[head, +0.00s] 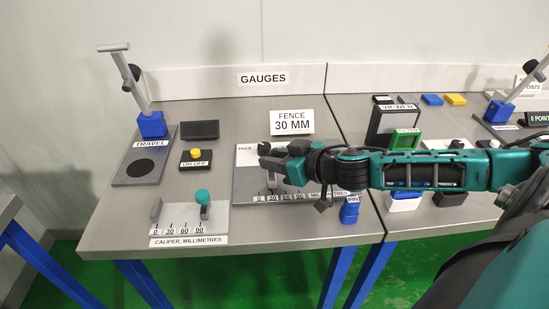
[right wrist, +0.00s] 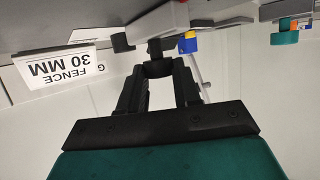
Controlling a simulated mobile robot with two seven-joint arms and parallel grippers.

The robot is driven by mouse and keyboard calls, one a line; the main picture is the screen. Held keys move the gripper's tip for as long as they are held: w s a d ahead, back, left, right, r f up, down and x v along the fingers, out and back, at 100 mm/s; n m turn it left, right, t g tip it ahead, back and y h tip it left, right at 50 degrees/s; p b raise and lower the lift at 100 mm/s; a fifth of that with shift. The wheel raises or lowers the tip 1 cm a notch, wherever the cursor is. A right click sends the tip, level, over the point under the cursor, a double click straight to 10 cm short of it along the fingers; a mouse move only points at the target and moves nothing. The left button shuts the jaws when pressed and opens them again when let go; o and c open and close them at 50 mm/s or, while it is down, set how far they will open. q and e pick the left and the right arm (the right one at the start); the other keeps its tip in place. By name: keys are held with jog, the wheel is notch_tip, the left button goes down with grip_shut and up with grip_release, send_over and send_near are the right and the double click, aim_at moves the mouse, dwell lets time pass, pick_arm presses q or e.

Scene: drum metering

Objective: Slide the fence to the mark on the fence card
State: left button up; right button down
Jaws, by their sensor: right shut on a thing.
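The fence card (head: 292,122) stands upright behind the fence gauge and reads FENCE 30 MM; it also shows upside down in the right wrist view (right wrist: 62,64). The fence gauge (head: 245,186) is a grey plate with a millimetre scale along its front edge. My right gripper (head: 268,156) reaches in from the right over this plate. In the right wrist view its fingers (right wrist: 158,68) are shut on a small dark knob (right wrist: 156,48) of the fence. The gripper hides much of the fence, and the exact scale reading cannot be told. My left gripper is not in view.
A caliper gauge (head: 185,220) with a teal knob (head: 202,197) stands front left. An on/off button box (head: 195,160) and a travel stand (head: 145,170) are behind it. A blue block (head: 349,211) sits by the plate's front right corner, below my arm.

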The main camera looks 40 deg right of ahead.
jog(key=c, duration=0.8)
grip_release()
jog(key=shift+s, duration=0.1)
